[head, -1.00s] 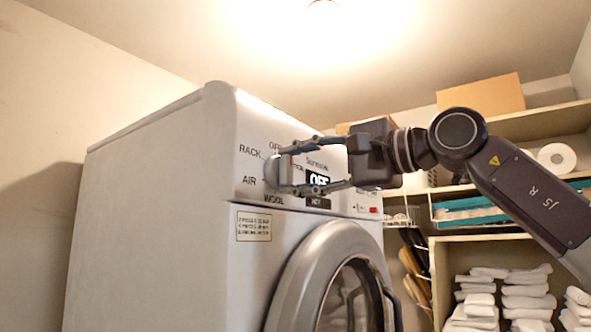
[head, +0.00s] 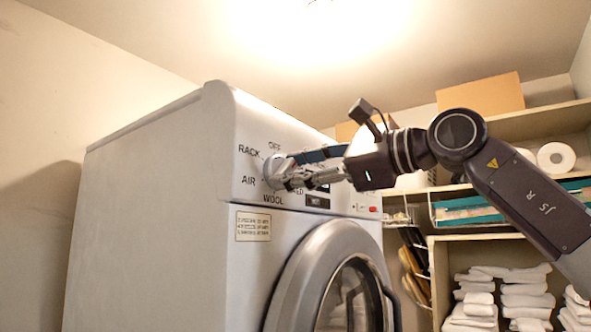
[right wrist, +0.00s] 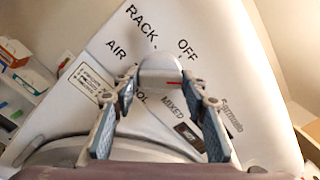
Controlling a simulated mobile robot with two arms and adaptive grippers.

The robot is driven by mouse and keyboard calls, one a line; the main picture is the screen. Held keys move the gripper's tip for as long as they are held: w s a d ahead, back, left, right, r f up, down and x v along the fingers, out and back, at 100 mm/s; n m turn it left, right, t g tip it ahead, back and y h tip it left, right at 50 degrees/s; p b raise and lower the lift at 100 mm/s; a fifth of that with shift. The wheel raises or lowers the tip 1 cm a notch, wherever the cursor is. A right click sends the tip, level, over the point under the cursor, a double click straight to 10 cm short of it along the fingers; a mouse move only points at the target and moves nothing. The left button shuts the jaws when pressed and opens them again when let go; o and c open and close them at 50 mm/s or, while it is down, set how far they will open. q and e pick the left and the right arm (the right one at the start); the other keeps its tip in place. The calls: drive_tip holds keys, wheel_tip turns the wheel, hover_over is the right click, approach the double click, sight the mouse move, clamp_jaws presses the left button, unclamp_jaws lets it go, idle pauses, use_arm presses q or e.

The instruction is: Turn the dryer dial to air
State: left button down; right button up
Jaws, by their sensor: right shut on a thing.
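The dryer (head: 160,190) is a white front-loader with a round dial (head: 270,165) on its upper front panel. The labels RACK, AIR, WOOL and OFF stand around the dial. My right gripper (head: 286,173) reaches in from the right and is shut on the dial. In the right wrist view the dial (right wrist: 160,66) sits between the two fingertips (right wrist: 160,82), and a short red mark shows on it. RACK and AIR lie at its upper left, OFF at its upper right, MIXED below right. WOOL is partly hidden by a finger. My left gripper is out of view.
The round dryer door (head: 335,255) is below the panel. Shelves at the right hold folded white towels (head: 527,290), paper rolls (head: 556,157) and a cardboard box (head: 482,93). My right arm passes in front of them. The wall left of the dryer is bare.

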drive_tip(key=m, duration=0.4)
drive_tip(key=shift+m, duration=0.3)
drive_tip(key=m+b, duration=0.1)
drive_tip(key=m, duration=0.4)
drive_tip(key=m+b, duration=0.1)
drive_tip(key=m, duration=0.5)
drive_tip(key=m+b, duration=0.1)
drive_tip(key=m, duration=0.3)
drive_tip(key=m+b, duration=0.1)
drive_tip(key=m, duration=0.5)
drive_tip(key=m+b, duration=0.1)
drive_tip(key=m, duration=0.3)
drive_tip(key=m+b, duration=0.1)
drive_tip(key=m, duration=0.4)
drive_tip(key=shift+r+m+b, duration=0.1)
drive_tip(key=shift+m+b, duration=0.3)
drive_tip(key=shift+m, duration=1.9)
